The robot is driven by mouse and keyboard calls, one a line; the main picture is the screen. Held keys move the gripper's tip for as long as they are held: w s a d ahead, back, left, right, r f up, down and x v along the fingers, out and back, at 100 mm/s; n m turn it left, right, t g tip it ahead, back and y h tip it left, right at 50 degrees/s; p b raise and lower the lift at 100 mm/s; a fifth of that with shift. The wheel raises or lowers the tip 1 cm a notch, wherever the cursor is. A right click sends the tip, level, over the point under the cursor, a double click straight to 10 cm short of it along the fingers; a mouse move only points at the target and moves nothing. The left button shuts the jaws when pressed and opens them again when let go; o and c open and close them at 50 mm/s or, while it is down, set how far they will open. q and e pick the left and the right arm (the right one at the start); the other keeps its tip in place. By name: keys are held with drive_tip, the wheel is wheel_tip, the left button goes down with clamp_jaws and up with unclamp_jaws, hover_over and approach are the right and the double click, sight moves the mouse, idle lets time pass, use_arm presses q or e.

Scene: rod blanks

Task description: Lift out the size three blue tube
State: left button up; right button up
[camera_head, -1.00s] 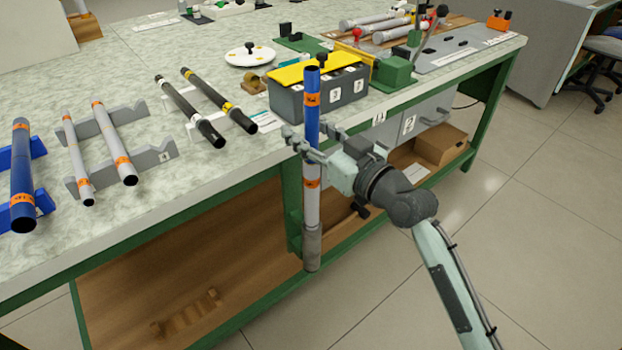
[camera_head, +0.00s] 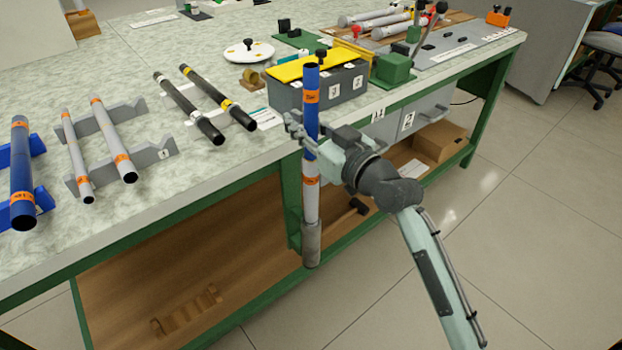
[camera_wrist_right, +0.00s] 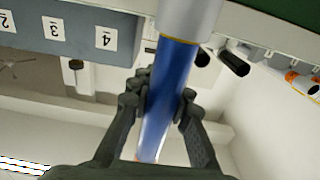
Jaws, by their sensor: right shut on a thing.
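My right gripper (camera_head: 305,136) is shut around a blue tube (camera_head: 312,82) beside the front edge of the bench. The tube is upright, with an orange band near its top; its size mark is too small to read. Below the fingers, the blue tube meets a wider grey tube (camera_head: 311,205) with an orange band, whose lower end is a darker grey sleeve. The right wrist view shows the blue tube (camera_wrist_right: 172,85) between both fingers and the wider grey tube (camera_wrist_right: 188,18) at its end. How far the blue tube reaches inside is hidden. My left gripper is out of view.
A numbered grey box (camera_head: 345,92) with a yellow top stands close behind the tube. Two black rods (camera_head: 187,107) lie left of it. Grey tubes (camera_head: 110,140) and another blue tube (camera_head: 22,172) rest on cradles. Open floor lies to the right.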

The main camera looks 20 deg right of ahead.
drive_tip(key=shift+r, duration=0.1)
clamp_jaws()
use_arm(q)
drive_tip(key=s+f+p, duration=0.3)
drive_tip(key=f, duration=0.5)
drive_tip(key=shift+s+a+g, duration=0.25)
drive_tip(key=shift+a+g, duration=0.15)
use_arm(e)
wheel_tip(320, 180, up, 28)
